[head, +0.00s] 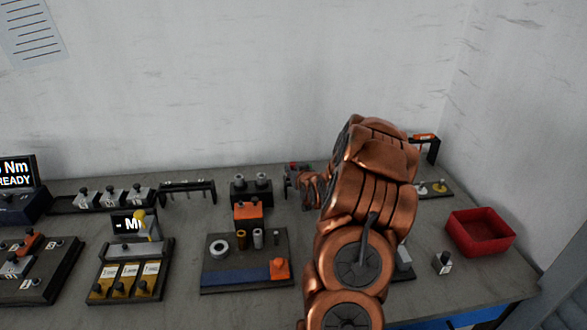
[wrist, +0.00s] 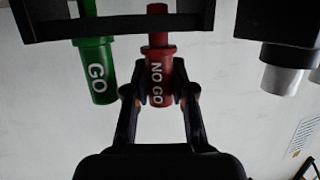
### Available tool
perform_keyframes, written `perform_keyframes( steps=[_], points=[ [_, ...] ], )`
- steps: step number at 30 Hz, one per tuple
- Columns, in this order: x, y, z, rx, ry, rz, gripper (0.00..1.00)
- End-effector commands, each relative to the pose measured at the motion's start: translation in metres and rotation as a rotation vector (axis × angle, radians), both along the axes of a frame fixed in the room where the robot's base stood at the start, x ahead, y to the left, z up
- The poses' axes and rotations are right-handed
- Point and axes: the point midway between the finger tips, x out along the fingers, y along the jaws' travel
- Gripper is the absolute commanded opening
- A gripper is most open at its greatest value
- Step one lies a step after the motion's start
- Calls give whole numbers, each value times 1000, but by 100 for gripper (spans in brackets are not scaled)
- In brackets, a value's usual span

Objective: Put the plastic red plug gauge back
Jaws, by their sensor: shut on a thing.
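The red plug gauge (wrist: 159,82), marked NO GO, is between the two fingers of my gripper (wrist: 159,95) in the wrist view. The fingers are shut on its thick lettered part. Its narrow red end overlaps the dark rack bar (wrist: 120,27); I cannot tell whether it is seated there. The green GO gauge (wrist: 99,72) is at the bar to the left, partly hidden by it. In the head view my gripper (head: 291,182) is small at the back of the bench, with a bit of red at it, mostly hidden by my arm.
Another dark holder (wrist: 278,22) with a pale cylinder (wrist: 284,78) is at the right in the wrist view. In the head view, a block with two knobs (head: 251,190) stands left of my gripper. A red bin (head: 480,232) is at the right. The wall is close behind.

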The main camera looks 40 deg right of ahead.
Motion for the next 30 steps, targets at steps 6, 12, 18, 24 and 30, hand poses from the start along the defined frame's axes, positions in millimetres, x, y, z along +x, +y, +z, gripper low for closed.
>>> perform_keyframes(
  steps=[6, 12, 18, 24, 30],
  points=[
    [0, 0, 0, 0, -1, 0, 0],
    [0, 0, -6, 0, -1, 0, 0],
    [0, 0, -10, 0, -1, 0, 0],
    [0, 0, -11, 0, -1, 0, 30],
    [0, 0, -11, 0, 0, 0, 34]
  ],
)
